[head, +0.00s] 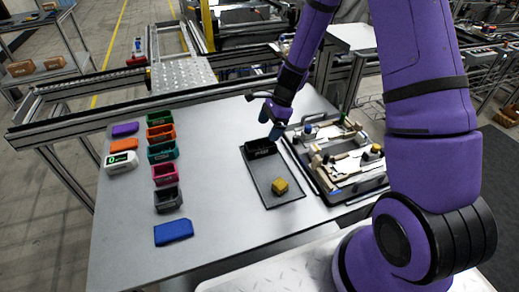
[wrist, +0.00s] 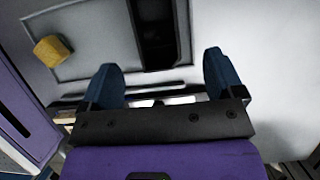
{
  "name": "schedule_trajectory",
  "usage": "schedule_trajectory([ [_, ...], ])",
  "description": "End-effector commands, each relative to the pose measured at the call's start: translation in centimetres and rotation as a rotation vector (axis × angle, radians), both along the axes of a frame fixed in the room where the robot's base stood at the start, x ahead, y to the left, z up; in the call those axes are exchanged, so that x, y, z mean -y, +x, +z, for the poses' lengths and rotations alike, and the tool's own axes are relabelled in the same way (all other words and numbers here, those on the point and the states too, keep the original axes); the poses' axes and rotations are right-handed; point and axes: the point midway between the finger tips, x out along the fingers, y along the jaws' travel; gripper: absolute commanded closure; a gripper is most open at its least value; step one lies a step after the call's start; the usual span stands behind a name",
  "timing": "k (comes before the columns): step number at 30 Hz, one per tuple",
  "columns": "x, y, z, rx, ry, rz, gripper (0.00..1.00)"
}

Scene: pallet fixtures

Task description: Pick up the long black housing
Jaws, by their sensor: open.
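The long black housing (head: 261,149) lies at the far end of a dark grey tray on the table. In the wrist view the housing (wrist: 158,40) is a long, hollow black shape at the top centre, cut off by the frame. My gripper (head: 271,122) is just above the housing in the head view and hides part of it. In the wrist view my gripper (wrist: 162,78) is open, its two blue fingers wide apart with nothing held between them. The housing shows ahead of the gap between the fingers; whether they touch it is unclear.
A yellow block (head: 280,186) sits on the near part of the tray (head: 272,202). A fixture board with fittings (head: 340,158) stands close on the right. Several coloured housings, a blue block (head: 173,232) and a white device (head: 121,161) stand on the left. The table's middle is clear.

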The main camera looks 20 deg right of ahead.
Motion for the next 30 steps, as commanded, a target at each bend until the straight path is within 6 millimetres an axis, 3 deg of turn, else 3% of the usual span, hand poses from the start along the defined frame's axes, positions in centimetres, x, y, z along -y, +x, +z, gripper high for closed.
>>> schedule_trajectory([
  [19, -2.9, -0.4, -6.1, -0.001, 0.000, 0.000, 0.13],
  [29, -3.2, -0.4, -6.6, 0.002, -0.001, 0.001, 0.13],
  [30, -3.2, -0.4, -6.6, 0.002, -0.001, 0.001, 0.17],
])
